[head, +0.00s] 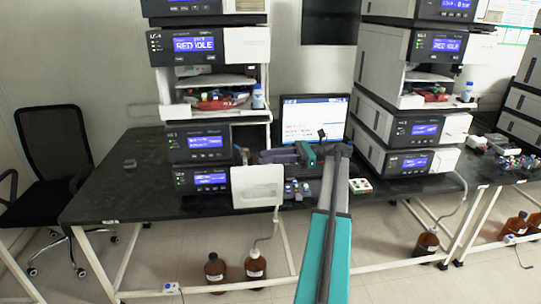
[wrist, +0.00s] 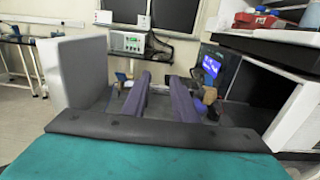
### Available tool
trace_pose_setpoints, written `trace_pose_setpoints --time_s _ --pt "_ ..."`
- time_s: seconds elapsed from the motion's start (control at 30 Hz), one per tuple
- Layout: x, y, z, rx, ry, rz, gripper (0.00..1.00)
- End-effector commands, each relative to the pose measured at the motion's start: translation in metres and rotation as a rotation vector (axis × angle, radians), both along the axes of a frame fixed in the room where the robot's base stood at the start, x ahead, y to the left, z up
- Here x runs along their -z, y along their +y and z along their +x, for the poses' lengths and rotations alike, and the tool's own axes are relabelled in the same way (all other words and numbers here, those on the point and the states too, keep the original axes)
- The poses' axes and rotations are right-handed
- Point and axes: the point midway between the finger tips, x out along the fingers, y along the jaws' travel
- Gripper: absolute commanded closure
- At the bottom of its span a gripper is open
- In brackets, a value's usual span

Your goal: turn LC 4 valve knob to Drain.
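My gripper (head: 272,156) reaches in front of the left instrument stack in the head view, pointing left. In the wrist view its two purple fingers (wrist: 160,82) are apart with nothing visible between them. A small tan knob-like part (wrist: 209,96) shows just right of the right finger, near a module with a lit blue screen (wrist: 211,66). I cannot tell whether it is the valve knob, nor whether the finger touches it. No Drain mark or LC 4 label is readable. In the head view, the lower left module (head: 198,142) stands beside the fingers.
A white panel (head: 258,187) juts out at the left stack's base; a pale panel (wrist: 75,72) fills the wrist view's left. The right stack (head: 412,130) stands apart. Brown bottles (head: 255,263) are on the floor.

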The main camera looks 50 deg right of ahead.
Motion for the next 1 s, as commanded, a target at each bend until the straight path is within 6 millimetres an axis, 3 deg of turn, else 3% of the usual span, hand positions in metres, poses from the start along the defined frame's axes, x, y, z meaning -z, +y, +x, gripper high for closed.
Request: trace_pose_setpoints --time_s 0.5,0.97,1.0 --pt "-0.004 0.032 -0.034 0.0 0.0 0.0 0.74" --pt "-0.005 0.034 -0.038 0.0 0.0 0.0 0.74" --pt "-0.005 0.034 -0.038 0.0 0.0 0.0 0.69"
